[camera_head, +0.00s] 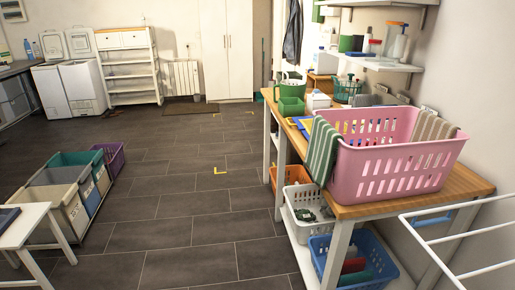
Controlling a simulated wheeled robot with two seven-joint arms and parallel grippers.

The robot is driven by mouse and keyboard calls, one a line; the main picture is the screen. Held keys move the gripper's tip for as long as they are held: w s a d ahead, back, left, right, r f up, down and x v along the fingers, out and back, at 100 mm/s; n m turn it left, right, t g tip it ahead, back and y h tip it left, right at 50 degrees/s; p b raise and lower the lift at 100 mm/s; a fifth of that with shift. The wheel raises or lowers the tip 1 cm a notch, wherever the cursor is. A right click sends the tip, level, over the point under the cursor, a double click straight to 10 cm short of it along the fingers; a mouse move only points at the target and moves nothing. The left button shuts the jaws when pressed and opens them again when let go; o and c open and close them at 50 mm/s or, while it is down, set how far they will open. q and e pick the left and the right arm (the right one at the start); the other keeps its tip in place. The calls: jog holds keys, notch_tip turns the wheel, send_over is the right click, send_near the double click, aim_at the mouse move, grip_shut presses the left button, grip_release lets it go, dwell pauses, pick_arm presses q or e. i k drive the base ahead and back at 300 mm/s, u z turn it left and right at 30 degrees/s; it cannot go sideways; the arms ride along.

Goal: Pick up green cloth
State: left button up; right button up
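A green and white striped cloth (322,151) hangs over the left end of a pink laundry basket (395,168). The basket stands on a wooden-topped table (453,190) at the right. The lower part of the cloth hangs down outside the basket, by the table's front edge. A second striped cloth (432,126), brownish in tone, hangs over the basket's right end. Neither of my grippers shows in the head view.
Baskets in orange (297,181), white (290,220) and blue (317,250) sit under the table. A white rack (470,240) is at the lower right. Sorting bins (62,210) and a white table (22,228) stand left. The tiled floor (190,215) between is clear.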

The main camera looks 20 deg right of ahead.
aim_at(322, 150)
jog(key=u, duration=0.2)
jog(key=i, duration=1.9)
jog(key=z, duration=2.75)
